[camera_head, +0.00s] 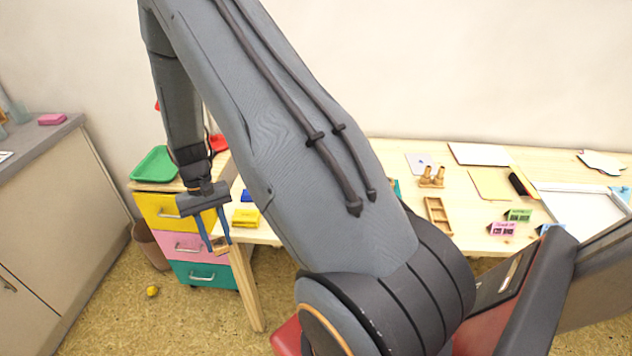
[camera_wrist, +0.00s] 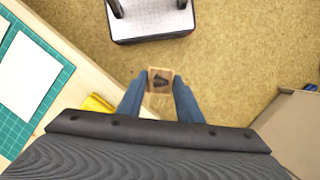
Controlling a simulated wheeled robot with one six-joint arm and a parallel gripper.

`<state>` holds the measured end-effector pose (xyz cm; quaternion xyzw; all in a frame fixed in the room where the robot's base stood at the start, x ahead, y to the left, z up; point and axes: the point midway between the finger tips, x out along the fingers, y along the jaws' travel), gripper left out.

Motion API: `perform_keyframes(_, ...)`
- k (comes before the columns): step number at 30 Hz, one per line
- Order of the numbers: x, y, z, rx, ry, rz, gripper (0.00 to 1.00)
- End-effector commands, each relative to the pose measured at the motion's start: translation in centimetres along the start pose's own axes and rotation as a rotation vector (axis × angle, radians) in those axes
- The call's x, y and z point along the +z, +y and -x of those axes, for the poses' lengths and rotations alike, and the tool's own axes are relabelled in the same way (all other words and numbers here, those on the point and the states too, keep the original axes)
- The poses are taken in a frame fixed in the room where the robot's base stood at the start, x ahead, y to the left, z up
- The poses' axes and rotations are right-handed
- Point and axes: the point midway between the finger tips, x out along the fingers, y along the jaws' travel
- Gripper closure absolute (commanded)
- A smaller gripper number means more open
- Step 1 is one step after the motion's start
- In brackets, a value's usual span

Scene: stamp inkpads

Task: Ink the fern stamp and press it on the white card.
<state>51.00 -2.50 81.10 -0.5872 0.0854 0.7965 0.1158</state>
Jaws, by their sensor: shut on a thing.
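My gripper (camera_head: 220,246) hangs left of the table's front left corner, over the floor. It is shut on a small wooden stamp block (camera_wrist: 151,87), which shows between the blue fingers in the wrist view with a dark mark on its face. I cannot make out whether that mark is a fern. A white card (camera_wrist: 28,75) lies on a green mat (camera_wrist: 52,88) on the table in the wrist view. In the head view my arm hides most of that area.
A drawer unit (camera_head: 180,222) stands left of the table, with a green tray (camera_head: 155,164) on top. Two wooden pieces (camera_head: 432,177), a wooden tray (camera_head: 437,215) and several sheets lie to the right. A grey-topped cabinet (camera_head: 60,190) is at far left.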

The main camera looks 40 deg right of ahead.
Motion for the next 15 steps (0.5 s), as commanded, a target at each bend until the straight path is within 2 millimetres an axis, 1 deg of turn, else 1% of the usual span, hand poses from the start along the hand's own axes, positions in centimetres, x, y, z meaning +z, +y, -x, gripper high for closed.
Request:
perform_keyframes(1,-0.1,1.6,0.8,-0.041,0.000,-0.131,0.84)
perform_keyframes(2,-0.2,2.6,1.2,-0.069,0.000,-0.221,0.84)
perform_keyframes(3,-0.4,3.9,1.7,-0.109,0.000,-0.350,0.84)
perform_keyframes(5,-0.8,6.1,2.4,-0.172,0.000,-0.553,0.84)
perform_keyframes(6,-1.0,7.7,2.9,-0.214,-0.001,-0.687,0.84)
perform_keyframes(8,-1.3,10.1,3.5,-0.275,-0.001,-0.885,0.84)
perform_keyframes(9,-1.4,11.8,4.0,-0.315,-0.002,-1.016,0.84)
perform_keyframes(11,-1.5,14.4,4.6,-0.374,-0.001,-1.207,0.84)
perform_keyframes(12,-1.5,16.1,5.0,-0.413,-0.002,-1.332,0.84)
perform_keyframes(14,-1.4,18.7,5.5,-0.468,-0.002,-1.508,0.84)
perform_keyframes(15,-1.3,20.3,5.8,-0.500,-0.002,-1.615,0.84)
